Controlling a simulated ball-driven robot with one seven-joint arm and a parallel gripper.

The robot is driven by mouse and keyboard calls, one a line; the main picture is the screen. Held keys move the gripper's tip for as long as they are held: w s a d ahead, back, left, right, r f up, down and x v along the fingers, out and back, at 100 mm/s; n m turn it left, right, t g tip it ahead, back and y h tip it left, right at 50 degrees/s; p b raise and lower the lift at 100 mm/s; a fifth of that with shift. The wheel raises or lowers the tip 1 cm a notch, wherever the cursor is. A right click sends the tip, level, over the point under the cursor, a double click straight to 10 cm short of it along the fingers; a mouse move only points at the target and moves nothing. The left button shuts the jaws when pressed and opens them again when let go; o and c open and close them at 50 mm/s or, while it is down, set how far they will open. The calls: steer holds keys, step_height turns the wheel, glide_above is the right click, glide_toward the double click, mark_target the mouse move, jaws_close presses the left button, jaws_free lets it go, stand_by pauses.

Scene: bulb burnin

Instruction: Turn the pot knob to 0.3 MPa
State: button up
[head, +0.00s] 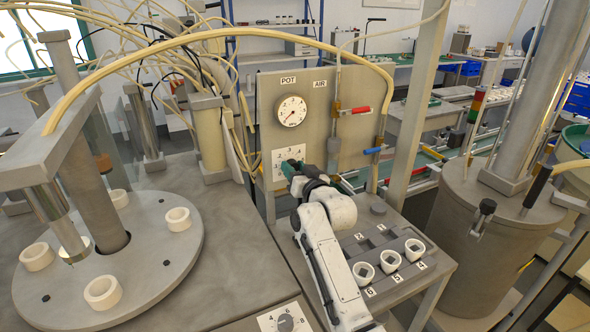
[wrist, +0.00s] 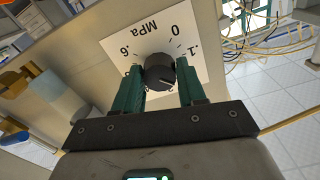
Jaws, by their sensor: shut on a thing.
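The black pot knob (wrist: 160,72) shows in the wrist view on a white scale plate (wrist: 118,48) marked MPa, with .6, 0 and .1 in sight. My gripper (wrist: 159,66) has its green fingers on either side of the knob and is shut on it. Part of the scale, including any 0.3 mark, is hidden. A small light mark shows on the knob, but its exact setting is hard to read. In the head view my gripper (head: 293,168) covers most of the knob, under the round POT gauge (head: 291,111), whose red needle points down-left.
Several white cups stand on the grey bench (head: 433,255) below. Another knob (head: 285,322) is at the front. A round turntable (head: 165,262) stands left.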

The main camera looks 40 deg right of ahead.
steer(key=m, duration=0.4)
steer(key=shift+m+p, duration=0.3)
steer(key=shift+p, duration=0.05)
steer(key=shift+m+p, duration=0.6)
steer(key=shift+m, duration=1.3)
steer(key=o, duration=1)
steer(key=shift+d, duration=0.1)
steer(key=shift+o, duration=0.2)
steer(key=b+v, duration=0.1)
steer(key=v, duration=0.9)
steer(key=shift+s, duration=0.4)
steer(key=shift+a, duration=0.2)
